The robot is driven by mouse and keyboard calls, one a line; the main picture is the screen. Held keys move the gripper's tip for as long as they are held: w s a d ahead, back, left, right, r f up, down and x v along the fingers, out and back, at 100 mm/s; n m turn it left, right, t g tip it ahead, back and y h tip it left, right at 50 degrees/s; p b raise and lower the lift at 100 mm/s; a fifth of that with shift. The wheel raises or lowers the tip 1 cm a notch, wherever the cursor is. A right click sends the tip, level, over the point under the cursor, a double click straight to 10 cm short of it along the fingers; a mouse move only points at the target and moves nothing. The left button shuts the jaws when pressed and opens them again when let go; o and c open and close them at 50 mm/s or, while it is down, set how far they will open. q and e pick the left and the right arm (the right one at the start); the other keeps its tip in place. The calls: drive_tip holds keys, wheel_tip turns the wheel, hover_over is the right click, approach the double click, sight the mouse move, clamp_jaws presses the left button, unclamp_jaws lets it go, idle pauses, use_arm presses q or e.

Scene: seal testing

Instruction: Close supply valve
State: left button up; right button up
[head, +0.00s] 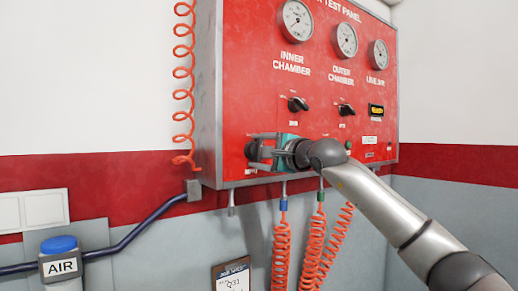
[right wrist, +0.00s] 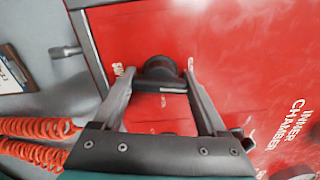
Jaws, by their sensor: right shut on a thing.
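The red test panel (head: 240,100) hangs on the wall. A dark round valve knob (head: 251,150) is at its lower left, taken to be the supply valve; its label is not readable. My right gripper (head: 257,151) reaches it from the right, with its fingers at the knob. In the right wrist view the dark knob (right wrist: 160,66) sits between the fingertips of my right gripper (right wrist: 160,82), which is shut on it. The gripper partly hides the knob in the head view. My left gripper is not in view.
Black chamber valve handles (head: 298,104) (head: 346,110) and several gauges (head: 297,21) are above the gripper. Orange coiled hoses (head: 281,250) hang below the panel; another coil (head: 183,80) hangs at its left. A blue pipe (head: 140,234) and clipboard (head: 232,275) are lower down.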

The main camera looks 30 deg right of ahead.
drive_tip(key=shift+n, duration=1.1)
drive_tip(key=o, duration=1.3)
drive_tip(key=shift+s, duration=0.45)
drive_tip(key=s+d+b, duration=0.1)
drive_tip(key=s+b, duration=0.5)
drive_tip(key=s, duration=0.8)
drive_tip(key=shift+s, duration=0.2)
drive_tip(key=shift+d, duration=0.1)
